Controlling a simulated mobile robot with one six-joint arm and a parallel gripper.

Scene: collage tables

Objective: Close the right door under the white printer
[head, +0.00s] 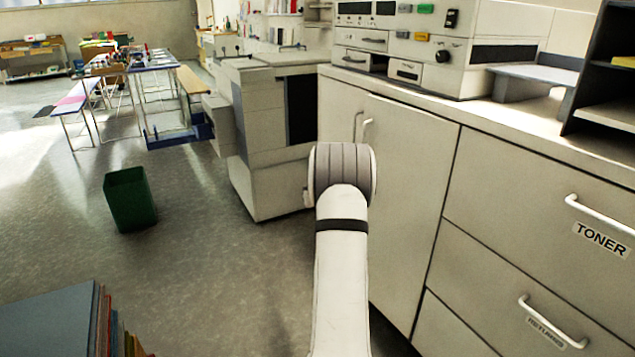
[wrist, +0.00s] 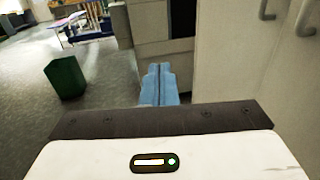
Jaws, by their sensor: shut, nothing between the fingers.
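The white printer (head: 430,45) stands on the counter at the upper right of the head view. Below it are a left door (head: 338,105) and a right door (head: 412,180), each with an upright handle near their shared edge. The right door looks flush or nearly flush with the cabinet front; I cannot tell whether a small gap is left. My gripper's blue fingers (wrist: 158,85) are together and empty in the wrist view, apart from the doors, to their left. In the head view my arm hides the fingers and the lower part of the doors.
Drawers (head: 540,230), one labelled TONER, are right of the doors. A large grey-white machine (head: 265,130) stands beyond the cabinet's left end. A green bin (head: 130,199) is on the open floor at left. Books (head: 60,320) are at the lower left.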

